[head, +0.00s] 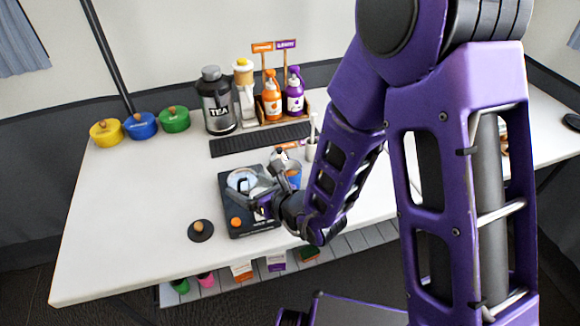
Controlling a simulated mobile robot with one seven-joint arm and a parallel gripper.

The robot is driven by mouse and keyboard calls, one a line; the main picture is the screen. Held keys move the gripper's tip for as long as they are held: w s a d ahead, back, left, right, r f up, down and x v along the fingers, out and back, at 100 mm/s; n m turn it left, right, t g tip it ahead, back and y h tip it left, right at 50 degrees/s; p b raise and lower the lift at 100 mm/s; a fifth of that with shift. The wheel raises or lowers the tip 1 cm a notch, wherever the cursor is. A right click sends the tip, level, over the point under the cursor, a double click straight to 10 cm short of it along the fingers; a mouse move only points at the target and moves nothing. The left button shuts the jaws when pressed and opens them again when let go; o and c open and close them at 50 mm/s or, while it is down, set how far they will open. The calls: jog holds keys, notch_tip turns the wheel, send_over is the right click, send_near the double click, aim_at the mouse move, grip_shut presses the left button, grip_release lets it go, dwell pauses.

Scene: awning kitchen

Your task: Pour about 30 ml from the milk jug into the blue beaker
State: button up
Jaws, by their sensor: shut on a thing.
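My gripper (254,194) is low over the dark scale-like plate and shut on a round, clear vessel with pale contents, probably the milk jug (241,178). The fingers and wrist hide part of it. I cannot tell whether it touches the plate or is tilted. The blue beaker (294,172) stands just right of my gripper, partly hidden by it. Its contents cannot be seen.
The dark plate (230,217) has an orange knob. A small white and dark thing (279,155) is behind the beaker. A round black lid (201,230) lies at front left. A tea canister (216,104), orange and purple bottles, and colored pots stand behind. The left counter is clear.

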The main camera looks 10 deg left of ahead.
jog(key=shift+s+a+f+n, duration=0.15)
jog(key=shift+s+f+n, duration=0.05)
jog(key=shift+n, duration=0.1)
jog(key=shift+t, duration=0.4)
jog(key=shift+w+a+r, duration=0.1)
dwell(1.4)
